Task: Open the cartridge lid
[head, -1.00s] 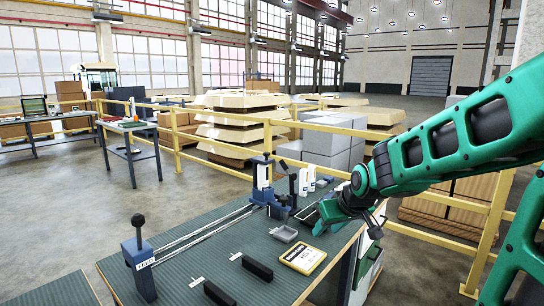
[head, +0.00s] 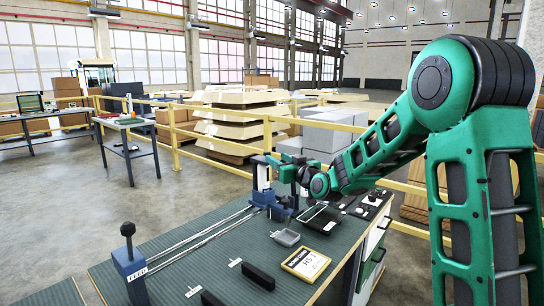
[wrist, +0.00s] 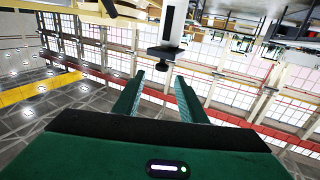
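A blue upright with a white front (head: 262,176) stands at the far end of the rails on the bench. I take it as part of the cartridge holder; I cannot pick out the lid for certain. My gripper (head: 277,163) is beside the upper part of this upright, to its right. In the wrist view, the two green fingers of my gripper (wrist: 157,78) are apart with nothing between them. A white-faced post with a dark foot (wrist: 172,28) appears beyond the fingertips, seemingly clear of them. My wrist hides what is directly behind it.
Two metal rails (head: 195,238) run to a blue end post with a black knob (head: 128,264). A yellow railing (head: 230,118) stands behind.

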